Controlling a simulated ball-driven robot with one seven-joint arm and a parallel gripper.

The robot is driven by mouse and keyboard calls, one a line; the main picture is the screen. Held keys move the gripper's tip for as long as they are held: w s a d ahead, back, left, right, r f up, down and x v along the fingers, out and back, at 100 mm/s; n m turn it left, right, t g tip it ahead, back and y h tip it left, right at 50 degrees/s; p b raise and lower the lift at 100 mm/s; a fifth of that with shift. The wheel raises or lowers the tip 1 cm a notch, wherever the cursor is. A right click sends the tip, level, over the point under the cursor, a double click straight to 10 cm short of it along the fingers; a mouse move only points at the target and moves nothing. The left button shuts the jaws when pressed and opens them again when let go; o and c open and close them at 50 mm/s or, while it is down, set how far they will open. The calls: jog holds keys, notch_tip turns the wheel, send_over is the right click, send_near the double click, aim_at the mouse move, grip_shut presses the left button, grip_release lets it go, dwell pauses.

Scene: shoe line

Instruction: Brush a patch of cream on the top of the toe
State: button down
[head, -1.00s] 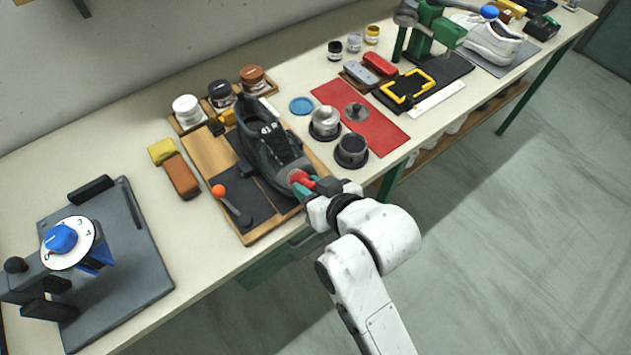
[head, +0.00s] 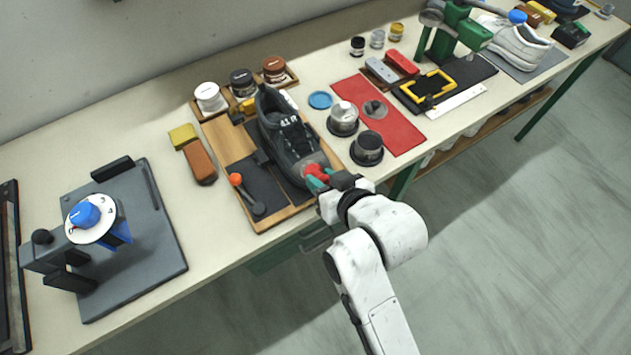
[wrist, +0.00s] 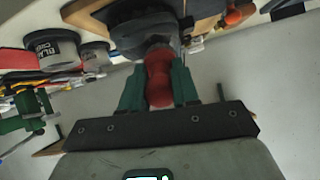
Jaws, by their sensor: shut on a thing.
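The dark grey shoe (head: 284,128) lies on a wooden board (head: 222,138), its toe pointing to the near edge of the bench. My gripper (head: 318,180) is at the toe end, its green fingers shut on a red-handled brush (head: 317,171). In the wrist view the red handle (wrist: 158,80) sits between the two fingers (wrist: 158,88). The brush's far end is at the toe, but I cannot tell whether it touches. The toe's top is partly hidden by the brush and fingers, and I cannot make out any cream there.
White-, black- and brown-lidded jars (head: 210,98) stand behind the board. An orange-knobbed tool (head: 246,194) lies left of the toe. A grey plate with a blue-knobbed dial (head: 84,215) stands left.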

jog(key=w+d+p, duration=0.1)
jog(key=w+d, duration=0.2)
jog(key=d, duration=0.2)
jog(key=shift+w+d, duration=0.15)
jog(key=shift+w, duration=0.1)
dwell(0.6)
jog(key=shift+s, duration=0.1)
jog(key=s+a+p, duration=0.2)
jog(key=s+a, duration=0.2)
jog(key=a, duration=0.3)
jog(key=shift+s+a, duration=0.2)
jog(key=shift+s, duration=0.2)
dwell(0.5)
notch_tip(320, 180, up, 6)
jog(key=s+d, duration=0.1)
jog(key=s, duration=0.1)
jog(key=shift+d+f+p, duration=0.2)
jog(key=shift+f+p, duration=0.05)
jog(key=shift+p, duration=0.15)
